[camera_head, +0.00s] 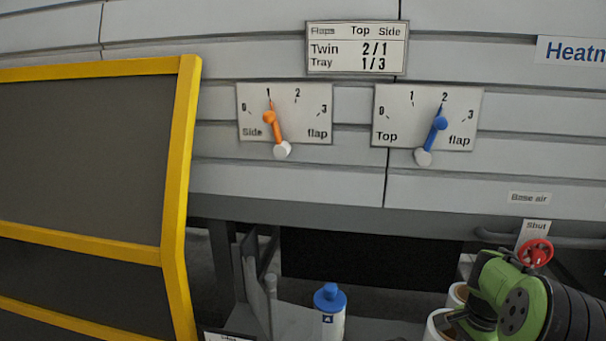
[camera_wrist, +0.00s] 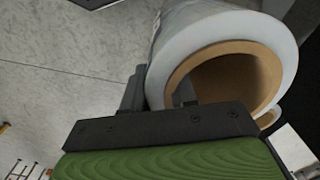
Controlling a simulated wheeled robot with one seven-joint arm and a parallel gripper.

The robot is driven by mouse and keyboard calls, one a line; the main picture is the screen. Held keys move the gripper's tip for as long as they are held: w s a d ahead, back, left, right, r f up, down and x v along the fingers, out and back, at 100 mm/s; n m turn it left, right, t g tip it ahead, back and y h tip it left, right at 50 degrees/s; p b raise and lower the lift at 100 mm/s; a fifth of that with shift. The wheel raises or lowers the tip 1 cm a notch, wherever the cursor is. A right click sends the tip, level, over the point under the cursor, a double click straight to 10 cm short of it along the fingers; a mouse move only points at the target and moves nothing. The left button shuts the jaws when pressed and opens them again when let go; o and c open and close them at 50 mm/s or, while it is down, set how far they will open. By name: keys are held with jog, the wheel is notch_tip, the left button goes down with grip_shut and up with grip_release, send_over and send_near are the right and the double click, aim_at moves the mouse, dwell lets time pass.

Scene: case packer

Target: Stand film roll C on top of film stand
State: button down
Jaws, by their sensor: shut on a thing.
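A film roll (camera_wrist: 228,32) with white film around a brown cardboard core fills the upper right of the wrist view, its open end towards the camera. My gripper (camera_wrist: 160,95) is shut on its wall; one dark finger appears inside the core and the other outside. No letter is readable on it, so I cannot confirm it is C. In the head view, white rolls with brown cores (camera_head: 437,328) show at the lower right, partly hidden behind my green arm. I cannot tell which one is held. I cannot make out the film stand in either view.
A blue-capped white bottle (camera_head: 330,318) stands at the bottom centre. A yellow-framed guard (camera_head: 176,170) is at the left. A red handwheel (camera_head: 535,253) sits close to my arm. The panel carries an orange pointer (camera_head: 274,130) and a blue pointer (camera_head: 433,138).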

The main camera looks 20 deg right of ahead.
jog(key=w+a+f+n, duration=0.4)
jog(key=a+f+n, duration=0.1)
jog(key=a, duration=0.6)
jog(key=w+a+f+n, duration=0.5)
jog(key=a+f+n, duration=0.1)
jog(key=a, duration=0.6)
jog(key=w+a+f+n, duration=0.5)
jog(key=a+n, duration=0.3)
jog(key=a, duration=0.3)
jog(key=shift+a+f, duration=0.2)
jog(key=shift+f, duration=0.15)
notch_tip(320, 180, up, 5)
jog(key=p, duration=0.5)
